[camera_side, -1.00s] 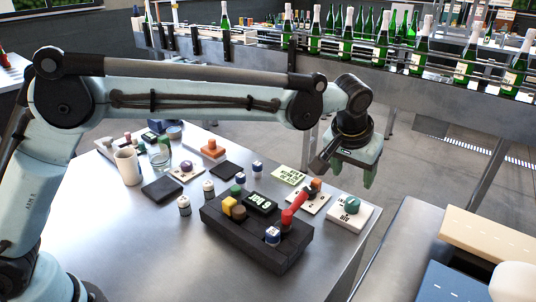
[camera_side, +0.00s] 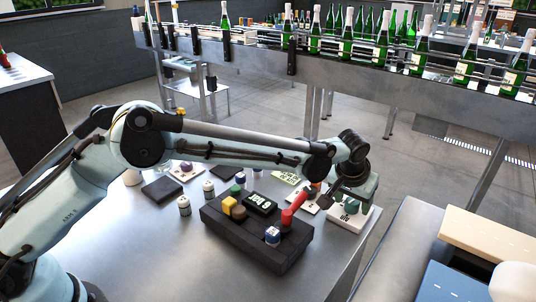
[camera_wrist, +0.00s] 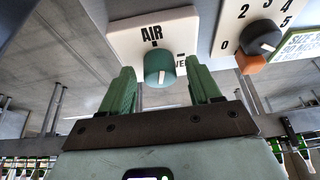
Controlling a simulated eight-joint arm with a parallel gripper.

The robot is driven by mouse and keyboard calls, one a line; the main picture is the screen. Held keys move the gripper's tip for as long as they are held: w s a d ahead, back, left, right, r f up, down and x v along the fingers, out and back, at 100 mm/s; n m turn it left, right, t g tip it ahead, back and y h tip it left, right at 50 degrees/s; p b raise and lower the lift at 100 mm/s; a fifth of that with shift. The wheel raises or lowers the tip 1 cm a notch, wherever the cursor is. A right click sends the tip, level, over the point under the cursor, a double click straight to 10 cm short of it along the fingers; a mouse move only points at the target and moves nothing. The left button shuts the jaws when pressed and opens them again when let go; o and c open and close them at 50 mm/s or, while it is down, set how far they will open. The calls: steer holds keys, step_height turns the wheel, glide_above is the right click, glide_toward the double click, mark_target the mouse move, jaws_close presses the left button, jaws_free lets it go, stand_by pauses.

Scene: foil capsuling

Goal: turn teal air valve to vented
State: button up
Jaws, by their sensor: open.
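The teal air valve knob (camera_wrist: 159,66) sits on a white plate (camera_wrist: 128,33) marked AIR, with a partly hidden second label at the right. In the wrist view its pointer line is toward AIR. My gripper (camera_wrist: 162,84) is open, with its green fingers on either side of the knob; I cannot tell whether they touch it. In the side view my gripper (camera_side: 362,190) is low over the white plate (camera_side: 347,219) at the table's right edge and hides most of the knob.
Left of the plate is a black control box (camera_side: 262,238) with a red lever (camera_side: 293,209) and a display. A dial (camera_wrist: 262,40) with numbers is beside the valve. Small bottles (camera_side: 184,205) and a black pad (camera_side: 161,189) are farther left. The table front is clear.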

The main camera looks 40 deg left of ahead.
steer(key=shift+c, duration=0.2)
steer(key=c, duration=1)
steer(key=m, duration=0.2)
steer(key=m+h, duration=0.1)
steer(key=m, duration=0.1)
steer(key=shift+a+h, duration=0.15)
steer(key=shift+h, duration=0.15)
steer(key=m+g+h, duration=0.1)
steer(key=m, duration=0.2)
steer(key=shift+a, duration=0.1)
steer(key=m+g+h, duration=0.1)
steer(key=m, duration=0.3)
steer(key=shift+w, duration=0.15)
steer(key=shift+m+g+h, duration=0.3)
steer(key=shift+m+g, duration=0.4)
steer(key=shift+m, duration=1.2)
